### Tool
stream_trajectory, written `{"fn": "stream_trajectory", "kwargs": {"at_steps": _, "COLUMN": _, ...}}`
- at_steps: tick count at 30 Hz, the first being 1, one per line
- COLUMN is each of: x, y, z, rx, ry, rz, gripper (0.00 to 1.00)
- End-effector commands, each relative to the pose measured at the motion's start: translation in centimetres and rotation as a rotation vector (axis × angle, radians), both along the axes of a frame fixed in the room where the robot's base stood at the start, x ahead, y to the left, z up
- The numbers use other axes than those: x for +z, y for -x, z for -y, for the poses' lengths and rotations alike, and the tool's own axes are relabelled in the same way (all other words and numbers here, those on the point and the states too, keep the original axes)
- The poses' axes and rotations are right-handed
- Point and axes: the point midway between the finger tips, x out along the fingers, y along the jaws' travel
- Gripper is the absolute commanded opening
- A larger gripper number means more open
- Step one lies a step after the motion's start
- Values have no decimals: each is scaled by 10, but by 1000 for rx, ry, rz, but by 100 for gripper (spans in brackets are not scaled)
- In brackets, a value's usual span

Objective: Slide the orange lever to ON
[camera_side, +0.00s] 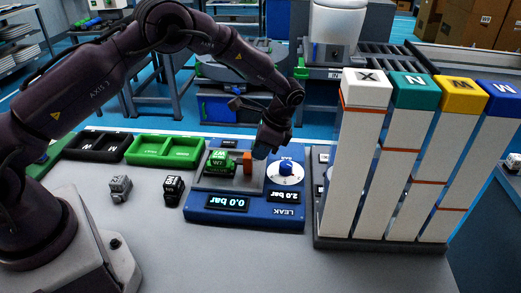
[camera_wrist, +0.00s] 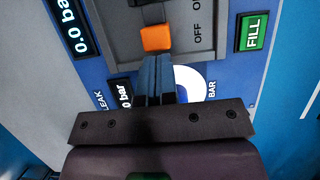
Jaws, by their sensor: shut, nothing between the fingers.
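The orange lever (camera_wrist: 156,38) sits in a grey slot housing on the blue leak-test panel (camera_side: 240,213). In the wrist view it is level with the OFF label (camera_wrist: 198,33), with the ON label (camera_wrist: 196,5) further up. The lever also shows in the side view (camera_side: 247,160), beside a green block (camera_side: 219,163). My gripper (camera_wrist: 157,62) is shut and empty, its fingertips right beside the lever on the dial side. In the side view my gripper (camera_side: 261,151) is low over the panel. I cannot tell whether the tips touch the lever.
A blue knob on a white dial (camera_side: 286,172) is close to my gripper, partly hidden by my fingers in the wrist view. Tall white columns with coloured caps (camera_side: 365,90) stand at the right. Small blocks (camera_side: 173,188) and green trays (camera_side: 165,150) lie left of the panel.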

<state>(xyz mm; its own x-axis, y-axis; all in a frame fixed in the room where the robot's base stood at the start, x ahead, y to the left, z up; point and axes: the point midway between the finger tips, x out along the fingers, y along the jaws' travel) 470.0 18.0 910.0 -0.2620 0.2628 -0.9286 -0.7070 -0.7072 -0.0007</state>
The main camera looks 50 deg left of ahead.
Motion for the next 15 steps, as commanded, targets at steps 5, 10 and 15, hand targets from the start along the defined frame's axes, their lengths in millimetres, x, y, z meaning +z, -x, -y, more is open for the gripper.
{"fn": "stream_trajectory", "kwargs": {"at_steps": 5, "x": 0, "y": 0, "z": -1, "rx": 0, "ry": 0, "rz": 0, "gripper": 0}}
{"fn": "stream_trajectory", "kwargs": {"at_steps": 10, "x": 1, "y": 13, "z": -13, "rx": 2, "ry": 0, "rz": -2, "gripper": 0}}
{"fn": "stream_trajectory", "kwargs": {"at_steps": 15, "x": 0, "y": 20, "z": -20, "rx": 1, "ry": 0, "rz": -3, "gripper": 0}}
